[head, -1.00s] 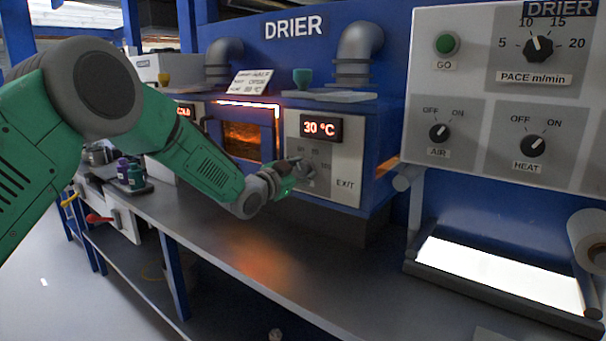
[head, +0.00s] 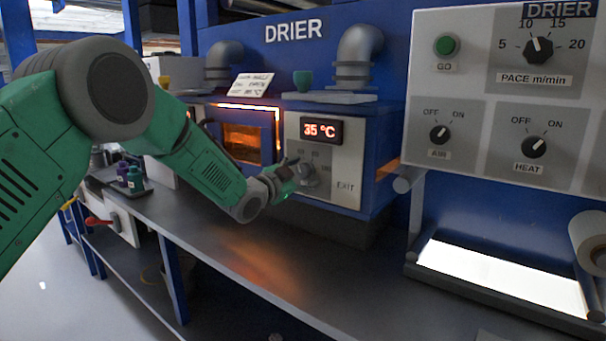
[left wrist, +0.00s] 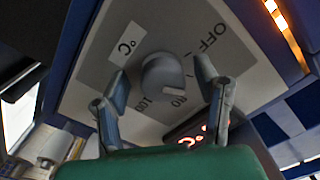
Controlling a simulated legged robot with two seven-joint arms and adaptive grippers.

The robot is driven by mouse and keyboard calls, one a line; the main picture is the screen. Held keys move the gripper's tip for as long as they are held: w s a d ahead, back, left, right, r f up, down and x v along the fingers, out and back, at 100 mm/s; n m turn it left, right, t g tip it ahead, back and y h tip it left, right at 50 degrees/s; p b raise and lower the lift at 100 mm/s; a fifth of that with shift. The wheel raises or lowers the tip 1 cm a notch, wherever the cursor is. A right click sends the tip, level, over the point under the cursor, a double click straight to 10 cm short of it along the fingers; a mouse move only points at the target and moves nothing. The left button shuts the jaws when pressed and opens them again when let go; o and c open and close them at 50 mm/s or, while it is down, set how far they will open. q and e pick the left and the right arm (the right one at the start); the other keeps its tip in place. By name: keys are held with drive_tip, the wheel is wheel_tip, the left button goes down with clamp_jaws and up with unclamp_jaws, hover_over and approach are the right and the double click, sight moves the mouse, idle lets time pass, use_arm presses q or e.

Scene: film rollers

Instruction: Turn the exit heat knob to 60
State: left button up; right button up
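The grey exit heat knob (head: 308,176) sits on the pale EXIT panel (head: 347,165), below a red display (head: 321,130) reading 35 °C. In the left wrist view the knob (left wrist: 163,76) shows between the fingers, with OFF, 60, 100 and °C printed around it. Its exact pointer setting is hard to tell. My left gripper (head: 288,178) is at the panel, just left of the knob in the head view. In the wrist view its two fingers (left wrist: 161,78) are spread on either side of the knob, with visible gaps. My right gripper is not in view.
The blue drier (head: 390,120) has a glowing window (head: 243,142) left of the panel. A grey bench (head: 225,250) runs below, mostly clear. A white control panel (head: 470,170) with PACE, AIR and HEAT knobs stands right.

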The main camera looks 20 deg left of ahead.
use_arm(q)
drive_tip(key=shift+r, duration=0.1)
drive_tip(key=v, duration=1.2)
drive_tip(key=s+f+n+g, duration=0.1)
drive_tip(key=f, duration=0.4)
drive_tip(key=s+f+n+g+y, duration=0.1)
drive_tip(key=s+f, duration=0.1)
drive_tip(key=f, duration=0.3)
drive_tip(key=s+f+n+g+y, duration=0.1)
drive_tip(key=s+f, duration=0.1)
drive_tip(key=f, duration=0.3)
drive_tip(key=shift+s+d, duration=0.15)
drive_tip(key=shift+d, duration=0.1)
drive_tip(key=s+f+n+g+y, duration=0.2)
drive_tip(key=s+f+n+g, duration=0.25)
drive_tip(key=s+f, duration=0.9)
drive_tip(key=s+a+f+n+g+y, duration=0.1)
drive_tip(key=s+f+g, duration=0.3)
drive_tip(key=s, duration=0.9)
drive_tip(key=s+a+f+n+g+y, duration=0.1)
drive_tip(key=s+f+g, duration=0.4)
drive_tip(key=s, duration=0.9)
wheel_tip(320, 180, down, 4)
drive_tip(key=shift+s+r+n, duration=0.1)
drive_tip(key=shift+s+n, duration=0.15)
drive_tip(key=shift+n, duration=0.6)
